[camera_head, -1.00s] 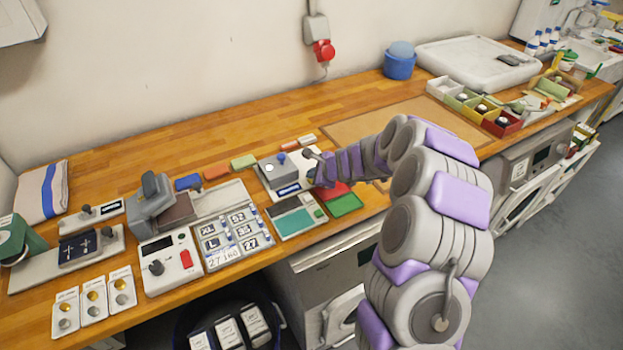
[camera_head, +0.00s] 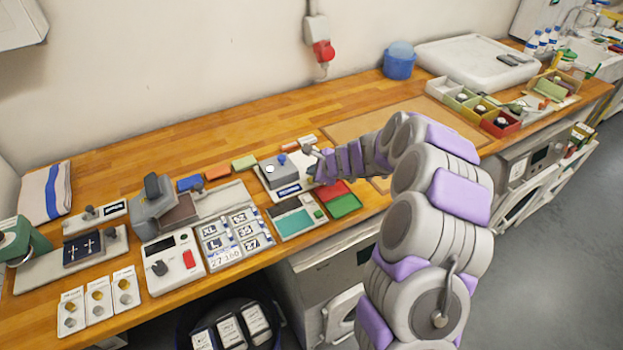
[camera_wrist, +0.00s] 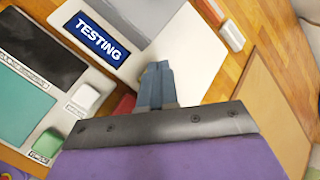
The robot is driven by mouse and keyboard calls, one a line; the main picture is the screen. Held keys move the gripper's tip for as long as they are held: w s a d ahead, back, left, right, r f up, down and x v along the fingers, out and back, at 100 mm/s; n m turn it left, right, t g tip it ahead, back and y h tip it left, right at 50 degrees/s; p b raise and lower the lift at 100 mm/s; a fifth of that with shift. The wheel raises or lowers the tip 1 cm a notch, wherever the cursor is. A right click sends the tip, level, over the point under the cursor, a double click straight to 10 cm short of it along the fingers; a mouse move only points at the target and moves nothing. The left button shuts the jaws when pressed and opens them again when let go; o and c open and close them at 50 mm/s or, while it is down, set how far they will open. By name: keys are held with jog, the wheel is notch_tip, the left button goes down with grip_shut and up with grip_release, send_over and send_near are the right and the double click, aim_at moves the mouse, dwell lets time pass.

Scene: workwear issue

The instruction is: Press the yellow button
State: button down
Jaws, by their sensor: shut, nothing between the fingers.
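My gripper (camera_head: 318,160) is over the right part of a white device with a grey block and a blue knob (camera_head: 282,159). In the wrist view, my gripper's fingers (camera_wrist: 158,68) are together and empty over this white device (camera_wrist: 188,45), beside its blue display reading "TESTING" (camera_wrist: 101,36). I cannot tell whether the fingertips touch it. No yellow button shows clearly there; the fingers hide part of the surface. At the front left, several white plates carry round yellowish parts, one on the nearest plate (camera_head: 70,307); I cannot tell whether these are buttons.
A teal-screened device (camera_head: 293,222) and a green tray (camera_head: 345,205) lie in front of my gripper. A blue tub (camera_head: 399,67) is at the back. The wooden counter (camera_head: 240,130) is clear behind the devices.

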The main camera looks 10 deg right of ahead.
jog(key=shift+r+p, duration=2.35)
jog(key=shift+r, duration=0.2)
jog(key=shift+f, duration=0.1)
